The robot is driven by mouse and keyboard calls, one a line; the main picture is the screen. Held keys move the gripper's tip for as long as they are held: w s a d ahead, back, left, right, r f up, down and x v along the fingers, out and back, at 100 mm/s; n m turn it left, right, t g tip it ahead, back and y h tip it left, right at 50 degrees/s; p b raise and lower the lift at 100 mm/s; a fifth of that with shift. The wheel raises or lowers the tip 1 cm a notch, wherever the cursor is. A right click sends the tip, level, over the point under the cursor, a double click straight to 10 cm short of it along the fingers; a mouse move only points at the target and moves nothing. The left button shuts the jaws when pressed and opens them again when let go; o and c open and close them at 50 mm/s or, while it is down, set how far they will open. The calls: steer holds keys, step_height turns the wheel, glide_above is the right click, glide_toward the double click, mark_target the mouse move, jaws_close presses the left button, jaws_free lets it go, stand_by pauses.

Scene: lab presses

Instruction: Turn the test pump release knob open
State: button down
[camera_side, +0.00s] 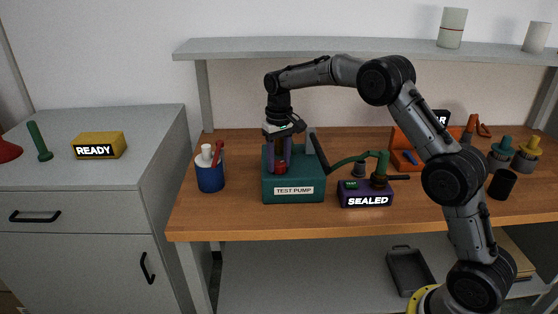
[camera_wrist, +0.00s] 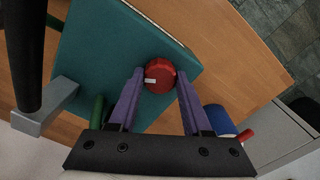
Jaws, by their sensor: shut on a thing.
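The test pump (camera_side: 292,191) is a teal box with a "TEST PUMP" label on the wooden bench; its teal top also shows in the wrist view (camera_wrist: 110,45). The release knob (camera_wrist: 160,76) is red and round, with a small pale mark on its left side in the wrist view. It also shows in the side view (camera_side: 281,168). My gripper (camera_wrist: 161,77) points down over the pump, its purple fingers on either side of the knob and shut on it. In the side view the fingers (camera_side: 281,160) partly hide the knob. A purple box (camera_side: 365,194) beside the pump reads "SEALED".
A green hose (camera_side: 350,160) runs to a fitting on the right. A grey upright and dark lever (camera_wrist: 45,105) rise close to my gripper. A shelf (camera_side: 350,50) spans above the bench.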

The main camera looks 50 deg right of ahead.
mark_target(279, 163)
steer(key=m, duration=0.5)
steer(key=shift+r+m, duration=0.1)
steer(key=shift+m, duration=0.3)
stand_by(0.4)
steer(key=shift+c, duration=1.7)
jaws_free()
step_height(279, 163, up, 14)
